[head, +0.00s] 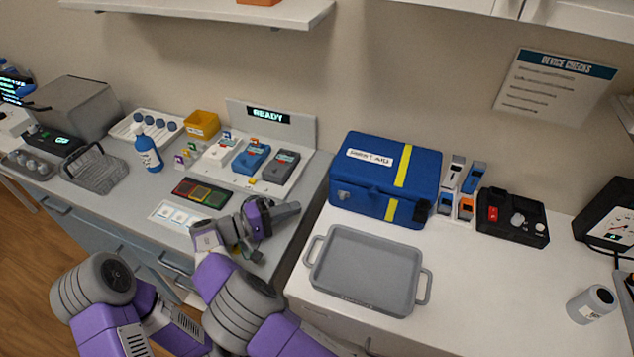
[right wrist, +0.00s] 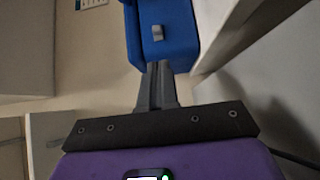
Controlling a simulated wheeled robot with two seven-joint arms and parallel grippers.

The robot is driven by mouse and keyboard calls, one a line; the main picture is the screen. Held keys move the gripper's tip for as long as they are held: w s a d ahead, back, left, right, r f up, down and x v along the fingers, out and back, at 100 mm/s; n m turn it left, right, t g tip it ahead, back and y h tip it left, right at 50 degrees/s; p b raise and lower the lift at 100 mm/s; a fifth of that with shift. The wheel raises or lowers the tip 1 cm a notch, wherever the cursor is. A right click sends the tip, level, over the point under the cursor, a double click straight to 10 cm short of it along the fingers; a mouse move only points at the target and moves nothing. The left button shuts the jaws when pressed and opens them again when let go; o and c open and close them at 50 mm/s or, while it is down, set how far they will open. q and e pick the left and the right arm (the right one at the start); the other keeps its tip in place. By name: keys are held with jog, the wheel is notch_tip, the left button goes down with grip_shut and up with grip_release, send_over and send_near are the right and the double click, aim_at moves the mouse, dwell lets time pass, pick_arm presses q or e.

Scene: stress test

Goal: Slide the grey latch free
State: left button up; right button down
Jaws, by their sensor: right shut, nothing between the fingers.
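The grey latch (head: 344,195) is a small plate on the left end of the blue first-aid case (head: 370,207), which has a yellow stripe. In the right wrist view the latch (right wrist: 157,33) shows on the blue case (right wrist: 178,42), just beyond my fingertips. My right gripper (head: 297,208) is left of the case and points toward its latch end. Its fingers (right wrist: 159,68) are shut and empty, with a visible gap to the latch. My left gripper is not in view; only parts of my left arm show at the lower left.
A grey tray (head: 322,286) with two handles lies on the white counter in front of the case. A black device (head: 512,232) and small holders stand right of it. Several devices stand on a white panel (head: 297,170) left of the case.

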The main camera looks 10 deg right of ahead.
aim_at(341, 194)
jog(key=shift+a+f, duration=0.1)
jog(key=shift+s, duration=0.25)
jog(key=shift+s, duration=0.1)
jog(key=d, duration=0.3)
jog(key=w+d+b, duration=0.1)
jog(key=d, duration=0.2)
jog(key=w+d+b, duration=0.1)
jog(key=d, duration=0.3)
